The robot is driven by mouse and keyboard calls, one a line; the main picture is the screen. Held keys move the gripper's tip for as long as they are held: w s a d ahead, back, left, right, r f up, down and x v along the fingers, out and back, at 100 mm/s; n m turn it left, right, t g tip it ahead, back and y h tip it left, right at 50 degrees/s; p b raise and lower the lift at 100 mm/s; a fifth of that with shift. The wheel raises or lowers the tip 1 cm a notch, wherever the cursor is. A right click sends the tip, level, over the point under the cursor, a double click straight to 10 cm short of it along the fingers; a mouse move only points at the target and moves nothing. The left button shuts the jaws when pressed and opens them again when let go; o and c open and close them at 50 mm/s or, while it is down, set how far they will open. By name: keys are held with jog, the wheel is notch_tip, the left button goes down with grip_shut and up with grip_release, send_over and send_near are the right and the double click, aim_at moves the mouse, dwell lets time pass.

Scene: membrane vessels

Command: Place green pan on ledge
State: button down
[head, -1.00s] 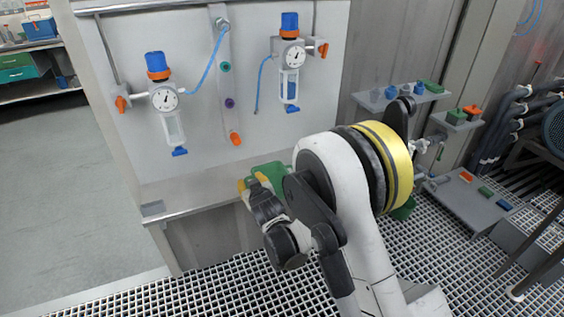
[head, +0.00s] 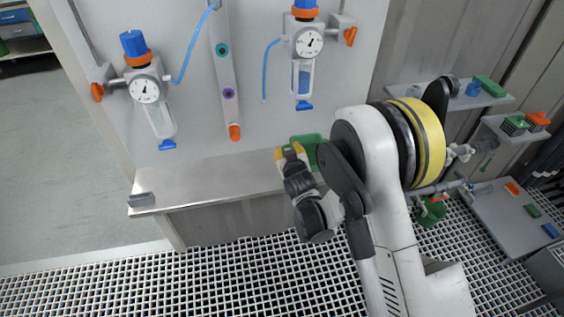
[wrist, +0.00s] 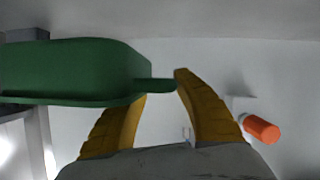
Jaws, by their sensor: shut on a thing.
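The green pan (head: 307,141) is at my gripper (head: 289,153), over or at the right part of the metal ledge (head: 215,178) below the white panel. In the wrist view the pan (wrist: 70,72) fills the upper left. Its short tab reaches between the two yellow fingers of my gripper (wrist: 161,90), which are shut on it. My arm hides part of the pan and the ledge's right end in the head view. I cannot tell whether the pan touches the ledge.
Two gauge units (head: 147,90) (head: 305,50) hang on the panel. An orange plug (head: 235,132) sits low on a strip between them. A small grey block (head: 142,200) is at the ledge's left corner. The ledge between block and gripper is clear. Shelves with small coloured parts (head: 490,87) are at right.

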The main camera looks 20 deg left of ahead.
jog(key=a+f, duration=0.1)
jog(key=a+f+b, duration=0.1)
jog(key=a, duration=0.1)
jog(key=shift+w+a, duration=0.2)
jog(key=shift+w, duration=0.2)
notch_tip(320, 180, down, 4)
jog(key=shift+w+f+b, duration=0.1)
jog(key=shift+f+b, duration=0.05)
jog(key=shift+b, duration=0.95)
jog(key=c, duration=1)
grip_release()
